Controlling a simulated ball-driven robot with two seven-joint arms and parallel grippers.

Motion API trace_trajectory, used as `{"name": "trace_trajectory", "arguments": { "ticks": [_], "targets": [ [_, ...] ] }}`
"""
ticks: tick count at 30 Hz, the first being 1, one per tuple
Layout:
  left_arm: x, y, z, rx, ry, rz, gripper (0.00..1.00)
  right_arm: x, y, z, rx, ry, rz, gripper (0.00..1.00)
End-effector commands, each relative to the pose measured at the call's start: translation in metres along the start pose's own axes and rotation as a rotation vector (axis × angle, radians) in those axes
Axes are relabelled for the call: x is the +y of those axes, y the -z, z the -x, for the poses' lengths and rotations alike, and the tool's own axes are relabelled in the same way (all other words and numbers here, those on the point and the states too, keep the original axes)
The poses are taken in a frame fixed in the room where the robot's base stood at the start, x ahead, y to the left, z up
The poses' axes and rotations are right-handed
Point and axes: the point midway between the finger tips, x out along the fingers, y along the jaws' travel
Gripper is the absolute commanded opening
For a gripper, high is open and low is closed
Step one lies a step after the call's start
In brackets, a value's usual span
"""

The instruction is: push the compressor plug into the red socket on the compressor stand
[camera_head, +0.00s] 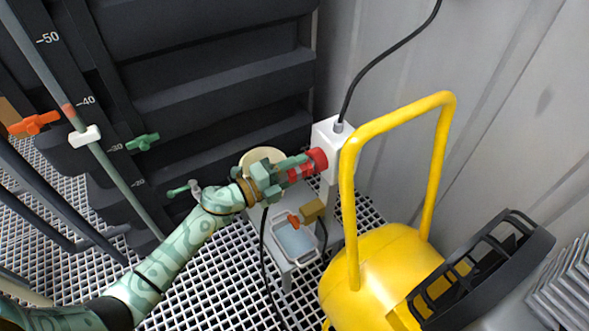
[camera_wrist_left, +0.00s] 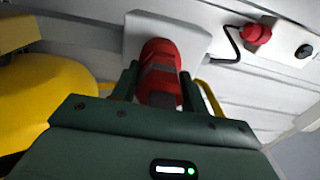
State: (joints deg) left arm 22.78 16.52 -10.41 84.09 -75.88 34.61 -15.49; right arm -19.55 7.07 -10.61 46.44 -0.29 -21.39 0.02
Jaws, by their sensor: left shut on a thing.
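My left gripper (camera_head: 291,168) is shut on the red compressor plug (camera_head: 294,175), level with the white compressor stand (camera_head: 326,135). The red socket (camera_head: 318,159) sits on the stand's side, directly ahead of the plug. In the left wrist view the plug (camera_wrist_left: 158,88) lies between the two dark green fingers, in line with the red socket (camera_wrist_left: 159,50) in front of a white face. Plug and socket look almost joined; I cannot tell how deep the plug sits. My right gripper is not in view.
The yellow compressor (camera_head: 375,265) with its tall handle (camera_head: 440,150) stands close on the right. A pale tray (camera_head: 290,262) and a brass-coloured block (camera_head: 313,210) are below the gripper. A black cable (camera_head: 264,250) hangs beneath it. Dark panels stand behind; the grated floor is open at lower left.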

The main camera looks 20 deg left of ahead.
Motion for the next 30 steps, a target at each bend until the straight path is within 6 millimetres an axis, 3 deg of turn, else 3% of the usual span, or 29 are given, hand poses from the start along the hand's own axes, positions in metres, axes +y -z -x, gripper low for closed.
{"name": "trace_trajectory", "arguments": {
  "ticks": [14, 15, 18, 30],
  "targets": [
    [-0.0003, 0.0001, -0.0100, 0.000, 0.001, 0.000, 0.08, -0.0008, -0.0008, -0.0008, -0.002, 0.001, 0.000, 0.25],
    [-0.0003, 0.0001, -0.0105, 0.000, 0.001, 0.000, 0.47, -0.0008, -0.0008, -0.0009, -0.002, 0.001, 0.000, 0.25],
    [-0.0003, 0.0001, -0.0102, 0.000, 0.001, 0.000, 0.70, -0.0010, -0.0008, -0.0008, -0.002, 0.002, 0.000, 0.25],
    [0.0002, 0.0001, -0.0099, 0.000, 0.000, 0.000, 0.70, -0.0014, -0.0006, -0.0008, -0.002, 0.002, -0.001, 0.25]
  ]
}}
